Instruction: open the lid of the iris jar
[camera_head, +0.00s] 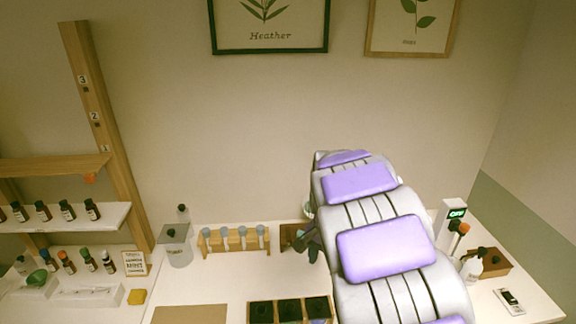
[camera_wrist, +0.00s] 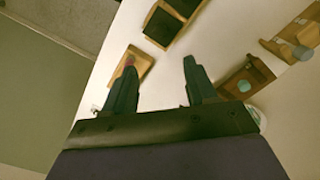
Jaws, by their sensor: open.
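A clear jar (camera_head: 180,257) with a flat grey lid (camera_head: 175,233) and a small dark knob stands on the counter at the left, left of the tube rack. The lid sits on it. The jar's label is too small to read, so I cannot tell whether it is the iris jar. My gripper (camera_head: 308,243) is at the counter's middle, well right of this jar and partly hidden by my arm. In the wrist view my gripper (camera_wrist: 158,65) has its two dark fingers spread wide with nothing held between them.
A wooden rack (camera_head: 234,247) holds several capped tubes. A wooden tray (camera_head: 276,305) with dark compartments lies in front. Shelves of small bottles (camera_head: 66,211) stand left. A small wooden box (camera_wrist: 247,77) is beside my right finger. A digital scale (camera_head: 510,301) lies right.

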